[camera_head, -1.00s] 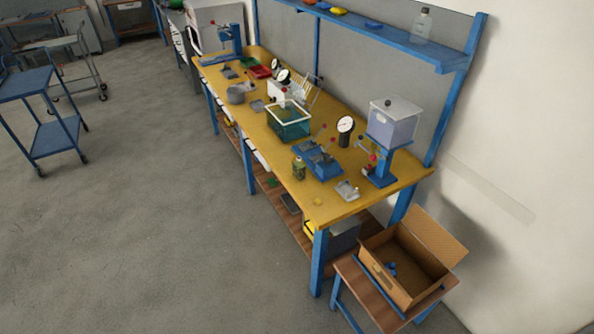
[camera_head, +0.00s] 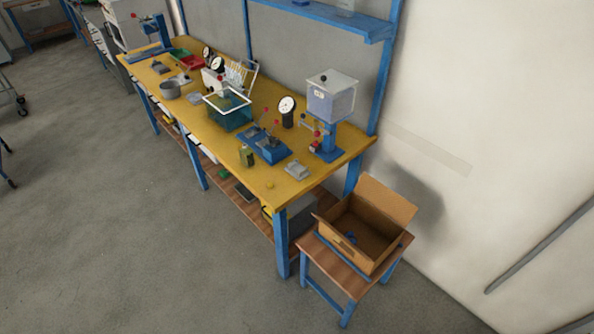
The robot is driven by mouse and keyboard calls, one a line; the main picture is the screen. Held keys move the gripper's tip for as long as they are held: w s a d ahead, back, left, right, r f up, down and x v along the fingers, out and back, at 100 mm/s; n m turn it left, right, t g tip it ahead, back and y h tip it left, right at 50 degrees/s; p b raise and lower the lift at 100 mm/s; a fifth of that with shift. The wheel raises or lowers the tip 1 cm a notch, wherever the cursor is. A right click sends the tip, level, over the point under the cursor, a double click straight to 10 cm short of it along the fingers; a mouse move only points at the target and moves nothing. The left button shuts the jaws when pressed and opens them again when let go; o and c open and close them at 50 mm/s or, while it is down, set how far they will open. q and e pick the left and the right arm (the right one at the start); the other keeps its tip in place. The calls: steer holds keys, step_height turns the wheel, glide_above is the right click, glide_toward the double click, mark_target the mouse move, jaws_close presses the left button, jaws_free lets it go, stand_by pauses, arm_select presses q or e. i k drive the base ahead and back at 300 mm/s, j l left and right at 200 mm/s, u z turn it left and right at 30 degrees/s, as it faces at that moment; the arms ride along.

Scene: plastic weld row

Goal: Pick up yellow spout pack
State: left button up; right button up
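A small olive-yellow upright pack or bottle (camera_head: 247,156) with a dark top stands near the front edge of the yellow worktable (camera_head: 225,171); it may be the yellow spout pack, but it is too small to tell. A small round yellow thing (camera_head: 270,184) lies near the table's front right corner and barely stands out from the yellow top. Neither of my grippers is in view.
A blue fixture (camera_head: 264,147), a teal bin (camera_head: 229,114) and a dispenser (camera_head: 330,97) stand on the table. An open cardboard box (camera_head: 377,227) sits on a low stool (camera_head: 327,265) at the right. The grey floor (camera_head: 130,230) in front is clear.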

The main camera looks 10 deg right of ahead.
mark_target(246, 152)
steer(key=i, duration=0.35)
steer(key=i+j+z, duration=0.25)
steer(key=i+z, duration=0.15)
steer(key=i+j+z, duration=0.4)
steer(key=i, duration=0.2)
steer(key=z, duration=0.45)
